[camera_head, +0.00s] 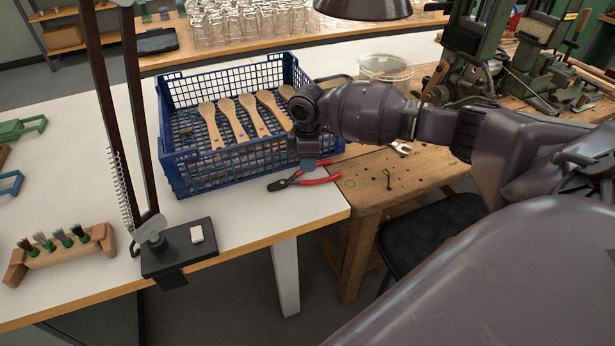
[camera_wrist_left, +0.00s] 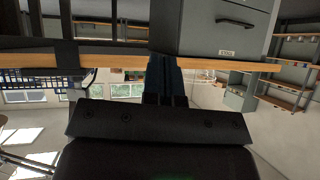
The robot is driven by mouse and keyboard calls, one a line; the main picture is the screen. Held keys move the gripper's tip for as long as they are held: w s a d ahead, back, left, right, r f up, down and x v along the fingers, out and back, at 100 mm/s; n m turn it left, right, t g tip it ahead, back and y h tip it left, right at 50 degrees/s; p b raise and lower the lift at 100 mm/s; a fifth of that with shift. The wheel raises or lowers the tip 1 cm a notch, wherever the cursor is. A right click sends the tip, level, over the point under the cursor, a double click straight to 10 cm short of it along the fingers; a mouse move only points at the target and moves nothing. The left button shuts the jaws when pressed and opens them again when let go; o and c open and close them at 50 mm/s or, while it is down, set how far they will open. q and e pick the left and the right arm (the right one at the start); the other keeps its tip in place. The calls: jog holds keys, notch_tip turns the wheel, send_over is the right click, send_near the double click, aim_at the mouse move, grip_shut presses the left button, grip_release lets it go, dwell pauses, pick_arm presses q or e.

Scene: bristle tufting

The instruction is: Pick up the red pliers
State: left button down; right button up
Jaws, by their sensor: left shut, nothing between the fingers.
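The red pliers (camera_head: 318,181) lie on the white table near its front right corner, beside the blue crate. Their dark jaws point left and their red handles point right. My right gripper (camera_head: 308,164) points down just above and behind the pliers. Its fingers are small and dark here, so I cannot tell whether they are open or touch the pliers. My left gripper shows only in the left wrist view (camera_wrist_left: 165,72), where its dark blue fingers are together with nothing between them. No pliers show in that view.
The blue crate (camera_head: 225,157) holds several wooden brushes. A lamp with a black base (camera_head: 178,252) and a wooden block with several bristle tufts (camera_head: 62,254) stand to the left. A wooden bench (camera_head: 385,188) adjoins on the right, with a wrench (camera_head: 401,147).

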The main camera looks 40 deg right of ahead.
aim_at(306, 181)
jog(key=shift+w+f+b, duration=0.2)
jog(key=shift+f+b, duration=0.45)
jog(key=shift+f, duration=2.9)
jog(key=shift+c, duration=0.2)
grip_shut()
